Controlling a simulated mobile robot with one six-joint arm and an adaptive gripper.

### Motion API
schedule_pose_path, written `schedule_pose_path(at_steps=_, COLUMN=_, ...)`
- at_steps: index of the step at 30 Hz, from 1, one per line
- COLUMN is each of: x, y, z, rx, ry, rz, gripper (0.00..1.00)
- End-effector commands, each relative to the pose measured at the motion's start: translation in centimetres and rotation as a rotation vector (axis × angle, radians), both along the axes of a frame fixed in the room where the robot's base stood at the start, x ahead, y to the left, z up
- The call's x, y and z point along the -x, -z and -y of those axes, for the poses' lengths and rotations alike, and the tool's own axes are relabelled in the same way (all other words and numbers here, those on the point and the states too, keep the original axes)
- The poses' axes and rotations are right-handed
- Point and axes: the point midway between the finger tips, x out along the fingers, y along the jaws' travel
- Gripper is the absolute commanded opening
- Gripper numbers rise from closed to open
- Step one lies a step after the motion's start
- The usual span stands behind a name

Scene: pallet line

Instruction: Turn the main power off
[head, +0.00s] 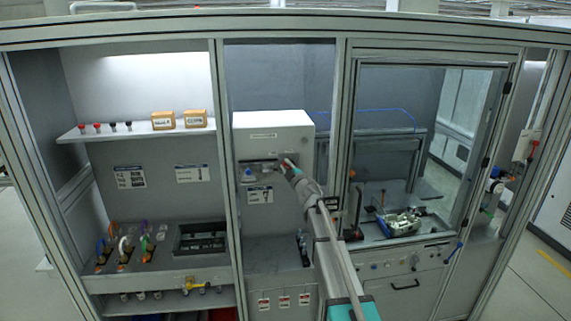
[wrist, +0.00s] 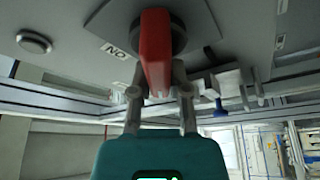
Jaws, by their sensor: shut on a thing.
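The red handle of the main power switch (wrist: 156,50) sits on a dark round base on a grey plate in the wrist view. A small label that reads ON upside down (wrist: 115,50) is left of it. My gripper (wrist: 160,92) has one finger on each side of the handle and is shut on it. In the head view my gripper (head: 289,163) reaches the front of the white cabinet (head: 270,125) at its right side. It mostly hides the switch there. I cannot tell which setting the handle is at.
A round metal button (wrist: 34,42) is left of the switch in the wrist view. A blue knob (wrist: 220,107) sticks out to the right. A frame post (head: 335,130) stands close right of my arm. A shelf with orange boxes (head: 163,121) is at left.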

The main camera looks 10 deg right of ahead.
Motion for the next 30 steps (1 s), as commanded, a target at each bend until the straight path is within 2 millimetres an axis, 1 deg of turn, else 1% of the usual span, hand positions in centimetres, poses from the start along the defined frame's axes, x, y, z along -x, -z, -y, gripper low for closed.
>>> schedule_pose_path(at_steps=1, x=0.0, y=-0.2, z=0.0, rx=0.043, ry=-0.001, rz=0.001, gripper=0.00)
schedule_pose_path(at_steps=9, x=0.0, y=0.3, z=-0.2, rx=0.295, ry=0.000, rz=0.000, gripper=0.00)
schedule_pose_path(at_steps=15, x=0.0, y=0.7, z=-0.3, rx=0.452, ry=0.000, rz=0.000, gripper=0.00)
schedule_pose_path(at_steps=21, x=0.0, y=1.0, z=-0.3, rx=0.554, ry=0.000, rz=0.001, gripper=0.00)
schedule_pose_path(at_steps=30, x=0.0, y=1.2, z=-0.3, rx=0.607, ry=0.000, rz=0.001, gripper=0.00)
